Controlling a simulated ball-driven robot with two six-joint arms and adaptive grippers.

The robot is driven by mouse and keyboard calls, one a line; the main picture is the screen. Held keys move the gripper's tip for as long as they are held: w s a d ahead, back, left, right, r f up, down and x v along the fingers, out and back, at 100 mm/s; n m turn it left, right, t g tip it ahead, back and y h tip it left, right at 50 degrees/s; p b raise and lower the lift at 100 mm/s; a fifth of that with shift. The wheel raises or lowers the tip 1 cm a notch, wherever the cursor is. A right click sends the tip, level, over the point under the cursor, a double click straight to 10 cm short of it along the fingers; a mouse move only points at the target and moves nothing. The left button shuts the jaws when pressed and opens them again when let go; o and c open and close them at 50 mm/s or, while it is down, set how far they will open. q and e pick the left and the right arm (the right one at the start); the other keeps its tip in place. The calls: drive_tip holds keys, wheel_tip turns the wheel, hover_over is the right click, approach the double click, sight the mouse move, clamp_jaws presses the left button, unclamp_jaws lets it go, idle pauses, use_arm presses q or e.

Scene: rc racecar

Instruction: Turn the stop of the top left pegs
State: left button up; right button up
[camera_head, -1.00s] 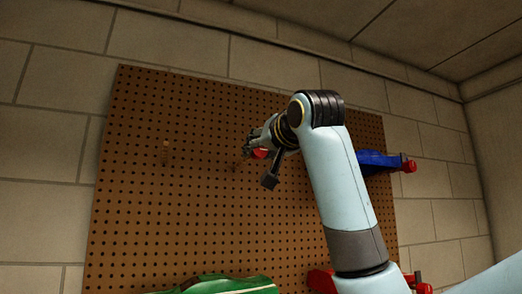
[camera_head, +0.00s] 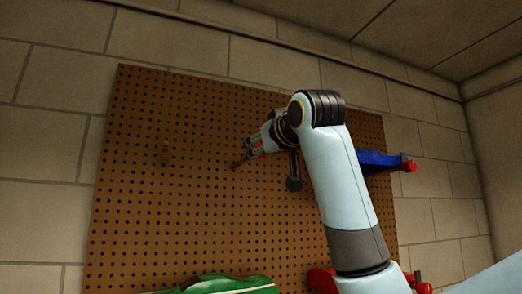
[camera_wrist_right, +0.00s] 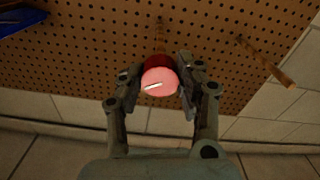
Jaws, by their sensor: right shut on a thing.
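My right gripper (camera_head: 253,149) is at the upper middle of the pegboard (camera_head: 130,220). In the right wrist view its fingers (camera_wrist_right: 167,78) are shut on a round red stop (camera_wrist_right: 158,82) with a pale mark on its face. Two wooden pegs show in the head view, the left peg (camera_head: 166,151) bare and the other peg (camera_head: 237,165) just below the fingertips. A long bare peg (camera_wrist_right: 270,63) shows right of the gripper in the wrist view. My left gripper is not seen.
A blue car body (camera_head: 378,159) with a red stop (camera_head: 408,166) hangs at the right, partly behind my arm. A green car body (camera_head: 230,286) is at the bottom, and red parts (camera_head: 322,280) are at the lower right. The board's left part is largely clear.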

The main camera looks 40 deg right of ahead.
drive_tip(key=n, duration=1.1)
drive_tip(key=shift+n, duration=0.4)
idle(0.3)
drive_tip(key=o, duration=1.1)
drive_tip(key=shift+o, duration=0.2)
drive_tip(key=v, duration=0.7)
drive_tip(key=shift+s, duration=0.25)
